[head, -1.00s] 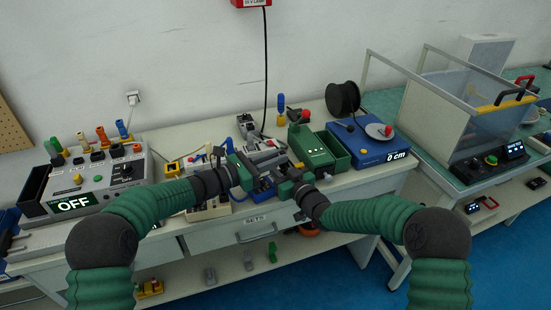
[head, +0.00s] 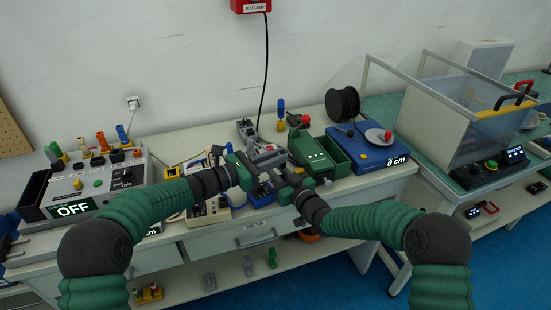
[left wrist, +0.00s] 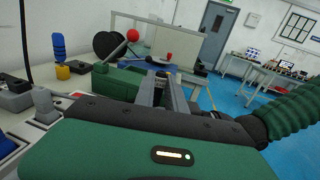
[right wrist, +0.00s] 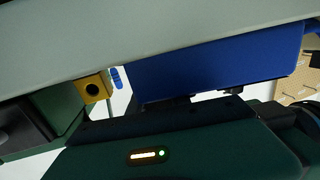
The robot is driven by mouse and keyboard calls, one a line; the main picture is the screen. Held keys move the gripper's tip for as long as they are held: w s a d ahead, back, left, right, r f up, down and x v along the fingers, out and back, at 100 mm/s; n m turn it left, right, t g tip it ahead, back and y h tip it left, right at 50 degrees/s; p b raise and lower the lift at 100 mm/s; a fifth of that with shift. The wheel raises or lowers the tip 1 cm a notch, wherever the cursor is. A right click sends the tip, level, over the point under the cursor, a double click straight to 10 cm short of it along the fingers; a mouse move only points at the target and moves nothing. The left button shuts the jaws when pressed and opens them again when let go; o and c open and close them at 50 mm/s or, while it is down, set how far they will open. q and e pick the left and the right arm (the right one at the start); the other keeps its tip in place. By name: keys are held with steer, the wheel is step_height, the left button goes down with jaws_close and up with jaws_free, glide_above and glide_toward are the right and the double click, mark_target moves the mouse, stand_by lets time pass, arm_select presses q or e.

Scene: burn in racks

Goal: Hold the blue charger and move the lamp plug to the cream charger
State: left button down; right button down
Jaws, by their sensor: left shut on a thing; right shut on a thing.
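My left gripper (head: 260,182) and right gripper (head: 283,181) meet closely over the middle of the bench. In the right wrist view the blue charger (right wrist: 220,60) fills much of the area just beyond my right gripper, which appears shut on it. In the head view the blue charger (head: 264,199) is mostly covered by the grippers. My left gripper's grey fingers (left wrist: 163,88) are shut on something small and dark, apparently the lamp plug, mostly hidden. The cream charger (head: 209,213) stands left of the grippers near the bench's front edge.
A red lamp box (head: 251,5) hangs on the wall, its black cord (head: 266,70) running down behind the grey device. A green box (head: 318,152) and a blue spool stand (head: 372,158) are to the right. A control box (head: 95,185) reading OFF is at left.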

steer(key=c, duration=1.1)
jaws_free()
